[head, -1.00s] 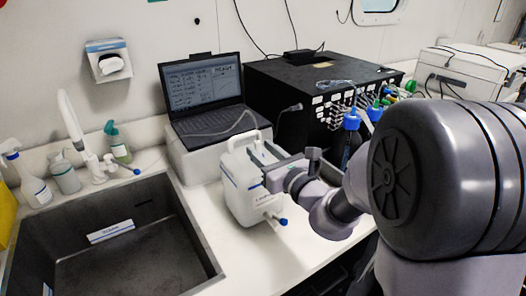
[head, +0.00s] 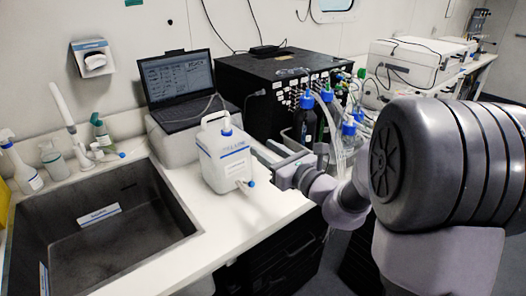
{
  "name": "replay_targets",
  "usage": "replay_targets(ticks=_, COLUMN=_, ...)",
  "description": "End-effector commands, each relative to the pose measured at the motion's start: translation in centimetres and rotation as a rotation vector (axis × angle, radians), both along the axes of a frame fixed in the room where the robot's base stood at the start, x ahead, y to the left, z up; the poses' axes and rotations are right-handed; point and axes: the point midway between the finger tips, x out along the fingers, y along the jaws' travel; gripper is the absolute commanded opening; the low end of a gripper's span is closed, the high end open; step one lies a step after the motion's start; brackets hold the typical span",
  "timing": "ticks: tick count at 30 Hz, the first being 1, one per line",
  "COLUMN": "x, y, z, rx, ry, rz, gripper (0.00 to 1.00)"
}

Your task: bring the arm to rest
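My arm (head: 430,155) reaches in from the right of the head view, over the counter's front edge. My gripper (head: 268,147) points left and away, just right of the white carboy. Its two fingers stand apart with nothing seen between them. The white carboy (head: 225,165) with a blue cap, a handle and a blue-tipped spigot stands upright on the counter. A narrow gap seems to show between the carboy and the fingers; whether they touch is hard to tell.
A dark sink (head: 75,255) lies left of the carboy. A laptop (head: 180,85) sits behind it. A black box (head: 262,75) stands at the back, with blue-capped bottles (head: 306,118) and tubing close behind my wrist. Bare counter (head: 225,210) lies in front of the carboy.

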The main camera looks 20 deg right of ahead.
Motion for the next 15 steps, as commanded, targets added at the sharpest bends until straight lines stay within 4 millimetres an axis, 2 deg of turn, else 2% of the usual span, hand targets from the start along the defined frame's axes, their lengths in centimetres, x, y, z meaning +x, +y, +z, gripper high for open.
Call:
replay_targets(ticks=13, x=0.00, y=-0.04, z=0.00, rx=0.000, ry=0.000, rz=0.001, gripper=0.38)
replay_targets(ticks=15, x=-0.32, y=0.72, z=0.30, rx=-0.020, ry=-0.002, rz=0.024, gripper=0.38)
